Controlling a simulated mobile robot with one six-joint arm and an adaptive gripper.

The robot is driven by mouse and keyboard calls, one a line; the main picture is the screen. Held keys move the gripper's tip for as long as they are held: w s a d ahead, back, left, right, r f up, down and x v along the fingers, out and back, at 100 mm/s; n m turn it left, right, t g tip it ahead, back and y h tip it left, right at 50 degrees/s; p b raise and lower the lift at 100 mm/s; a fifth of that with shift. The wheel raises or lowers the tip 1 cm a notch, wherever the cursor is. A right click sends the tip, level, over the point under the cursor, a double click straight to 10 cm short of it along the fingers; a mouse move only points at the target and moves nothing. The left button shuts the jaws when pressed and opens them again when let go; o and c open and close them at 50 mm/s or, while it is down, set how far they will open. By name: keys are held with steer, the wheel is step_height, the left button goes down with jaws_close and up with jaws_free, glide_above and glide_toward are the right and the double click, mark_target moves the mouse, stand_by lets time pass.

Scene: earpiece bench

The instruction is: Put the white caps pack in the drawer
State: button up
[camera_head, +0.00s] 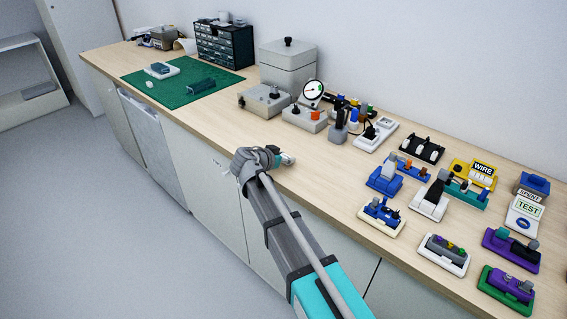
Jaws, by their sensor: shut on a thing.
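My gripper (277,155) is at the front edge of the bench, near the middle of the picture. It is shut on a small white thing (289,159), partly hidden by the fingers. It looks like the white caps pack, but it is too small to read. A dark cabinet of small drawers (225,46) stands at the back left of the bench, far from my gripper. Cabinet fronts (205,180) run below the bench top. I cannot tell which drawer the task means, and I see none clearly open.
A green mat (215,88) with a few small items lies at the left. Grey boxes (287,62) and a round gauge (313,91) stand behind my gripper. Several coloured trays, including a yellow WIRE tray (474,174), crowd the right. Bare bench top (320,180) lies right of my gripper.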

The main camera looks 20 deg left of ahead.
steer(key=shift+f, duration=0.45)
steer(key=o, duration=0.8)
steer(key=shift+r, duration=0.1)
steer(key=shift+r, duration=0.15)
steer(key=shift+s+r, duration=0.1)
steer(key=shift+p+v, duration=2.6)
steer(key=shift+v, duration=3.25)
